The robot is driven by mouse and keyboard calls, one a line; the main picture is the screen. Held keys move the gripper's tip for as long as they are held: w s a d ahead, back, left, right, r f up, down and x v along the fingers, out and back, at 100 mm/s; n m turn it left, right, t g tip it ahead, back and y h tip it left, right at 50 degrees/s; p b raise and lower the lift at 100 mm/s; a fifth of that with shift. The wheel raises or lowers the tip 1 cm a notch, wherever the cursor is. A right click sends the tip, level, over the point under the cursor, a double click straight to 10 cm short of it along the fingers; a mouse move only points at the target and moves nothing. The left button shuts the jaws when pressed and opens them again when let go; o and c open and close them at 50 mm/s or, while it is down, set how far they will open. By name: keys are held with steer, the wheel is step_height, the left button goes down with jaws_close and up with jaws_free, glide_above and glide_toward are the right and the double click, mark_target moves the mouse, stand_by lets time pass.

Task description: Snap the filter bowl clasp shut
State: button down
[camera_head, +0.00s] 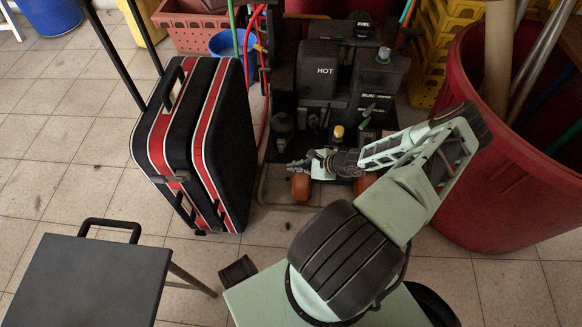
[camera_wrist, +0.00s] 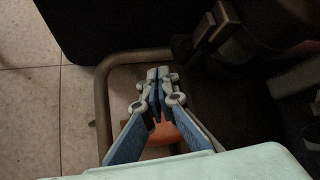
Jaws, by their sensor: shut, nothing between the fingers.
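My gripper (camera_wrist: 158,82) is shut and empty in the wrist view, its fingertips together. In the head view my gripper (camera_head: 293,165) is low in front of the dark machine (camera_head: 320,75), near its left orange wheel. A dark round bowl-like part (camera_head: 283,123) sits on the machine's left side just above my gripper; it may be the filter bowl. In the wrist view a dark rounded part (camera_wrist: 250,45) with a small grey lever-like piece (camera_wrist: 227,20) lies up and right of my fingertips, apart from them. I cannot tell for sure whether this piece is the clasp, or its state.
A black case with red stripes (camera_head: 222,130) stands close on the left. A big red bin (camera_head: 500,160) with poles is on the right. A tube frame (camera_wrist: 103,95) and an orange wheel (camera_wrist: 160,138) are by my fingers. A grey-topped stool (camera_head: 85,285) is front left.

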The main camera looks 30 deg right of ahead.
steer(key=s+d+p, duration=0.2)
steer(key=s, duration=0.8)
steer(key=shift+s, duration=0.4)
